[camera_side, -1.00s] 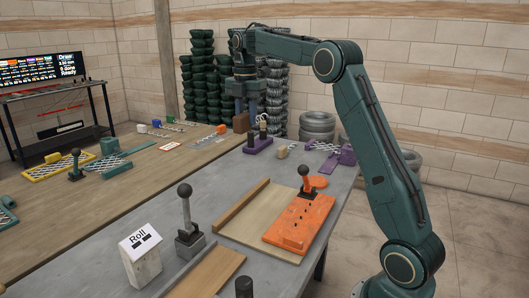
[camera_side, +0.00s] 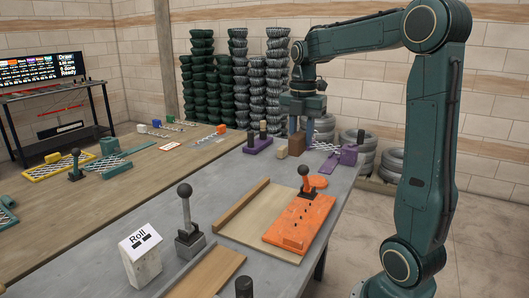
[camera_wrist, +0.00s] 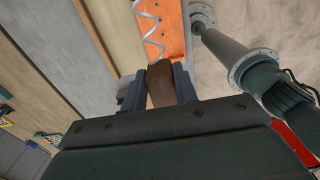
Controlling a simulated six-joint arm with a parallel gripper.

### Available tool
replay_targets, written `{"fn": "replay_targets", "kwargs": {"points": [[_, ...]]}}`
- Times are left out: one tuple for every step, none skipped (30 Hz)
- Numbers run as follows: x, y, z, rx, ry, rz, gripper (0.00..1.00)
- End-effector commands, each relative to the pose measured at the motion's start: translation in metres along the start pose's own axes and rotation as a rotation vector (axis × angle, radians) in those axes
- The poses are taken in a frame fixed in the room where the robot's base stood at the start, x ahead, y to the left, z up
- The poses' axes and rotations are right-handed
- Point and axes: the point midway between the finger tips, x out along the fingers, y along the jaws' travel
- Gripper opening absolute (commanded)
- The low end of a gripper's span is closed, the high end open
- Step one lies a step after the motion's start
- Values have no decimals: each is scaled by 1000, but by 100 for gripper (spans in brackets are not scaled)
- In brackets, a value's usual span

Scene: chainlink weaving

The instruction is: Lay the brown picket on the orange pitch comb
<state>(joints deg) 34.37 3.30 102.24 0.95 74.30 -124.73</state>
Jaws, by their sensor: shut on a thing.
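My gripper (camera_side: 302,128) is shut on a brown block (camera_side: 297,143), which I take as the end of the brown picket. It hangs above the far part of the grey table in the side view. In the wrist view the brown block (camera_wrist: 161,88) sits between the fingers. A pale zigzag wire (camera_wrist: 150,28) runs out beyond it; I cannot tell if the two are joined. The orange pitch comb (camera_side: 298,222) lies on a wooden board nearer the side camera, apart from my gripper. It also shows in the wrist view (camera_wrist: 174,28), below the wire.
A black-knobbed orange lever (camera_side: 304,180) stands at the comb's far end. A purple stand with dark posts (camera_side: 257,144) and a purple fixture with mesh (camera_side: 347,154) are near my gripper. A grey lever (camera_side: 187,215) and "Roll" block (camera_side: 141,258) stand in front.

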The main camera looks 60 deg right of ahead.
Motion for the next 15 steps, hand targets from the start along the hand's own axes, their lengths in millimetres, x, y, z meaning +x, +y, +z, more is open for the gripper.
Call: {"fn": "replay_targets", "kwargs": {"points": [[1,-7,-2,2,-1,1,4],[3,-10,-3,2,-1,1,4],[4,-15,-4,2,-1,1,4],[6,-18,-6,2,-1,1,4],[7,-21,-7,2,-2,1,4],[8,-26,-8,2,-1,0,4],[10,-28,-9,2,-2,1,4],[11,-31,-10,2,-2,1,4],[12,-35,-12,2,-2,1,4],[18,-35,-11,2,0,-3,4],[24,-34,-11,1,1,-4,4],[30,-34,-11,1,1,-4,4],[35,-34,-11,1,1,-3,4],[40,-34,-12,1,1,-4,4],[47,-34,-12,1,1,-4,4]]}}
